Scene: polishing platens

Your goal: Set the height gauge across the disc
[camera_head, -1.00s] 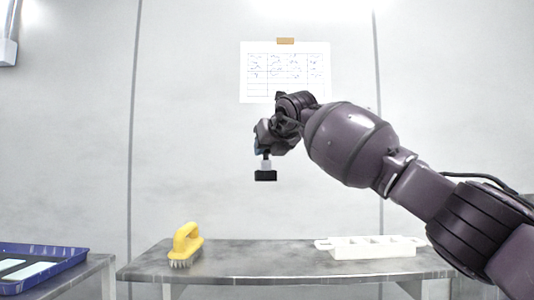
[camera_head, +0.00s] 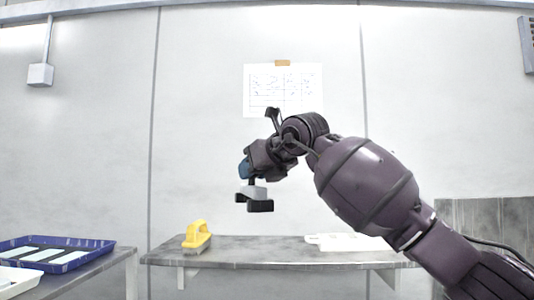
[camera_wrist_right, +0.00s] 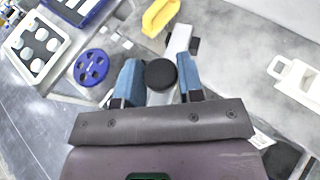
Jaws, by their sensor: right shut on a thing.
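My right gripper (camera_head: 254,172) is held up above the bench in the head view. It is shut on the height gauge (camera_head: 255,192), which has a pale body and two black feet and hangs clear of any surface. In the right wrist view, the blue-padded fingers (camera_wrist_right: 159,84) sit either side of the gauge's round black knob (camera_wrist_right: 160,74). A blue round disc with several holes (camera_wrist_right: 91,67) lies to the left in that view, apart from the gauge. The disc does not show in the head view. My left gripper is not in view.
A yellow brush (camera_head: 196,235) and a white rack (camera_head: 349,242) stand on the grey bench (camera_head: 270,257). A blue tray (camera_head: 97,243) with pale strips and a white tray (camera_head: 22,277) are at the left. The bench middle is clear.

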